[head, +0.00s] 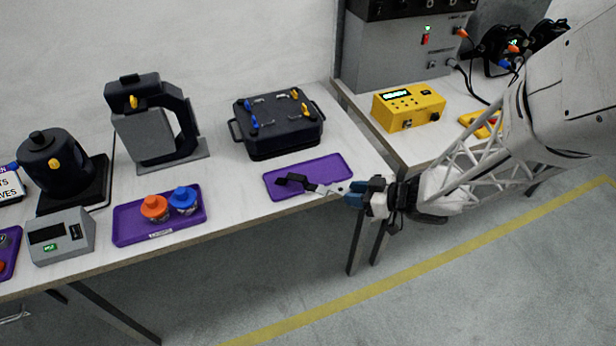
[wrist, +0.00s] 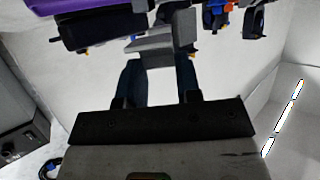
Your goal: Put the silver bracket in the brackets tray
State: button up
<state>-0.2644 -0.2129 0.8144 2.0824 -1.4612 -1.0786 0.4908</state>
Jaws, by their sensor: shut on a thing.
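In the wrist view the grey bracket (wrist: 155,45) shows between the two dark fingers (wrist: 158,78). A black piece (head: 292,181) lies at or over the tray, in line with the bracket; I cannot tell if they are joined. No label on this tray is readable.
A black case (head: 278,140) with blue and yellow clips stands behind the tray. A second purple tray (head: 130,222) at left holds orange-topped and blue-topped jars. A yellow box (head: 409,107) sits on the right-hand bench. Table is bare between the two trays.

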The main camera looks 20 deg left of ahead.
jog(key=shift+s+a+n+g, duration=0.15)
jog(key=shift+s+a+g, duration=0.05)
jog(key=shift+s, duration=0.3)
jog(key=shift+s+a+n+g, duration=0.15)
jog(key=shift+s+g, duration=0.05)
jog(key=shift+s, duration=0.25)
jog(key=shift+w, duration=0.1)
send_over(335, 178)
jog(key=shift+a+f, duration=0.1)
jog(key=shift+f, duration=0.65)
jog(key=shift+f, duration=1.75)
jog(key=shift+f, duration=0.1)
jog(key=o, duration=1)
